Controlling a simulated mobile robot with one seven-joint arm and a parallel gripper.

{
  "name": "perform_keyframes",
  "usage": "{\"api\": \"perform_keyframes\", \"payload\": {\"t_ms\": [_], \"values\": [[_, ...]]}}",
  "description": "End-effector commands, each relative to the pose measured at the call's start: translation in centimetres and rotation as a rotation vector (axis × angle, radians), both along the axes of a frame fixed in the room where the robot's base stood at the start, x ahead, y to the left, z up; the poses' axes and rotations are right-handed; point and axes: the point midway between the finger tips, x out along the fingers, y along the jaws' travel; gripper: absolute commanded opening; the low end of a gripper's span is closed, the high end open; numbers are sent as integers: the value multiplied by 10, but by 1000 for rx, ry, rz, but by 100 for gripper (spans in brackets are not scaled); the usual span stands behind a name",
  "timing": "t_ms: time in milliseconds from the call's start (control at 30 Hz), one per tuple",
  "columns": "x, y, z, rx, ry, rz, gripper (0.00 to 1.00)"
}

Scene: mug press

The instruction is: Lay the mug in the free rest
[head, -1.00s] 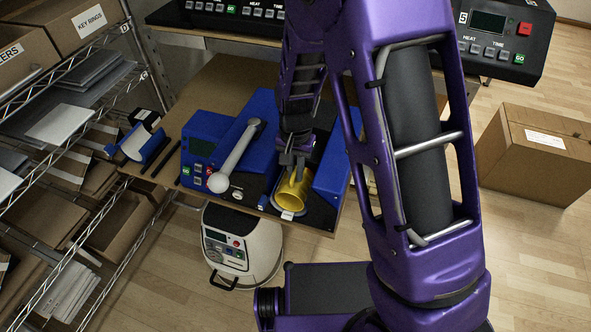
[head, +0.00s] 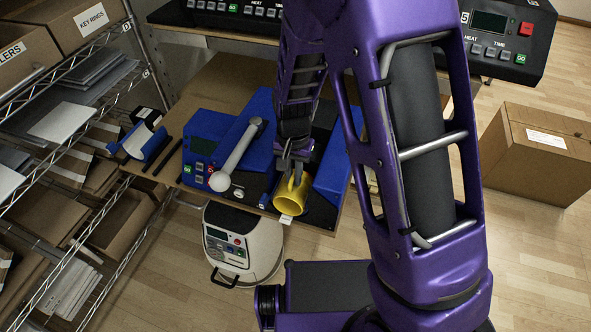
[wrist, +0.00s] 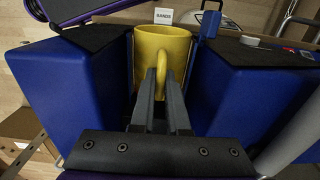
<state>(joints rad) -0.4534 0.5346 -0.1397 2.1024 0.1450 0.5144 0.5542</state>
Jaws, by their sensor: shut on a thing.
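The yellow mug (head: 290,200) is at the front of the blue press (head: 262,110), in the gap between its blue blocks. It also shows in the wrist view (wrist: 150,58), with its handle toward me. My gripper (head: 295,165) is above and behind the mug and shut on its handle; in the wrist view the fingers (wrist: 161,82) meet at the handle. I cannot tell whether the mug touches the press. A blue curved rest (head: 142,143) stands empty on the left of the wooden table, apart from the press.
The press's lever with a white ball knob (head: 219,181) and its control box (head: 203,150) lie between mug and rest. Dark bars (head: 163,160) lie beside the rest. Wire shelving (head: 130,95) borders the table's left; a white machine (head: 240,245) stands below.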

Motion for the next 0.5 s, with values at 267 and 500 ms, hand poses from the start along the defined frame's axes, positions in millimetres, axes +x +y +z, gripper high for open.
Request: {"api": "perform_keyframes", "payload": {"t_ms": [267, 500], "values": [[-11, 5, 1, 1, -3, 0, 0], [-22, 8, 1, 1, -1, 1, 0]]}}
